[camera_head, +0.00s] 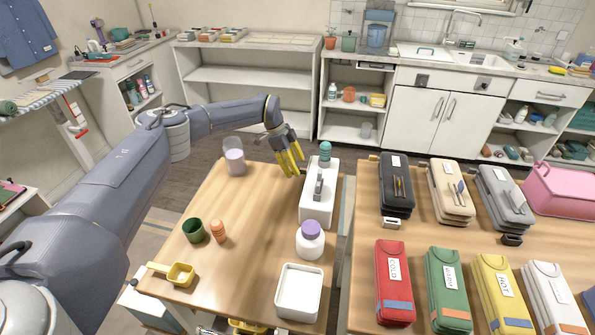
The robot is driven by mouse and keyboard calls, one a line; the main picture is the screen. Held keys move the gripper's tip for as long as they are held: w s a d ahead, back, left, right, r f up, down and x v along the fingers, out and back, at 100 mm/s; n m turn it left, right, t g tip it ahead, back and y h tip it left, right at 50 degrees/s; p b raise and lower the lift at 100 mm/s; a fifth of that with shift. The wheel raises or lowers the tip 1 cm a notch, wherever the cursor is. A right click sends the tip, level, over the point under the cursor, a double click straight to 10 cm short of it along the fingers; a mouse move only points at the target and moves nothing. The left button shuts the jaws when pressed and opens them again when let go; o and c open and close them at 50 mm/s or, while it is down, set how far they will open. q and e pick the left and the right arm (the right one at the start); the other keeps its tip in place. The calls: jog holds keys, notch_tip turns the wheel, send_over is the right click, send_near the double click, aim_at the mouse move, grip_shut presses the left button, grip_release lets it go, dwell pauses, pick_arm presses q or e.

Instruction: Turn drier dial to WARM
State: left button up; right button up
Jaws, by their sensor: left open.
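No dial that I can clearly make out as a drier dial shows in the head view. My left gripper (291,163) has yellow fingers that point down and are spread open. It is empty, above the far edge of the left wooden table (255,245). Just right of it stands a white box-shaped item (318,207) with a grey handle-like part on top and a teal-topped bottle (325,152) at its far end. A green pouch (447,285) on the right table has a label that seems to read WARM. My right gripper is not in view.
A jar (234,160), green cup (193,230), orange item (218,232), yellow scoop (180,274), purple-lidded jar (310,240) and white tray (298,291) stand on the left table. Its middle is clear. The right table carries several pouches, including a red one (394,285).

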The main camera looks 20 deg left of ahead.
pick_arm(q)
jog(key=shift+x, duration=1.25)
grip_shut()
